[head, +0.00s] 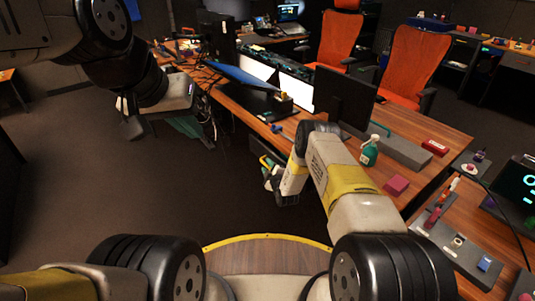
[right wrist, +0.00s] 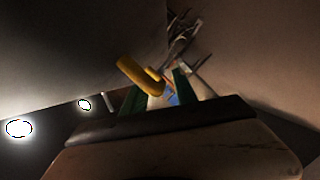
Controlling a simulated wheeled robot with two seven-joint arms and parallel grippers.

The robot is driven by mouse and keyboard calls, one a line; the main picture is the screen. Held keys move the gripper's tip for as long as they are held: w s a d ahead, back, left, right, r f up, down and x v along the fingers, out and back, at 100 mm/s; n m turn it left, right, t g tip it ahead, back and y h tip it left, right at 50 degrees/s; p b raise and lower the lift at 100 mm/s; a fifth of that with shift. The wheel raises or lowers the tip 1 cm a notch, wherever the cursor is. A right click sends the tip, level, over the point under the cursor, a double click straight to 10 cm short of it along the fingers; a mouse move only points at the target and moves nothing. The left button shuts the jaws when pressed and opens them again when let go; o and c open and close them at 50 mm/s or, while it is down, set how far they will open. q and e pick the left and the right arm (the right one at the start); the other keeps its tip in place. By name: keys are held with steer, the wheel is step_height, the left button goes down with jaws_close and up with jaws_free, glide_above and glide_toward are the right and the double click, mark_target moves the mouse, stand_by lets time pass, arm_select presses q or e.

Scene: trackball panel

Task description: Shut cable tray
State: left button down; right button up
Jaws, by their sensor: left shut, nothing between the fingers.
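My right gripper (head: 267,164) reaches low beside the front desk edge in the head view. In the right wrist view its green-padded fingers (right wrist: 157,96) stand apart. A yellow handle-like piece (right wrist: 140,75) lies at their tips; whether they grip it is unclear. Behind it, loose cables (right wrist: 182,38) run up, and the cable tray itself cannot be clearly made out. My left gripper (head: 190,92) is near the left end of the desk, close to hanging cables (head: 208,106). It looks shut and empty; its fingertips are small and dark.
The desk (head: 440,136) carries a monitor (head: 344,98), a green spray bottle (head: 370,151), a grey box (head: 402,152) and a pink block (head: 396,187). Orange chairs (head: 412,62) stand behind. A side panel (head: 466,255) is at the right. The floor (head: 90,185) at left is clear.

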steer(key=shift+c, duration=0.2)
jaws_close()
stand_by(1.3)
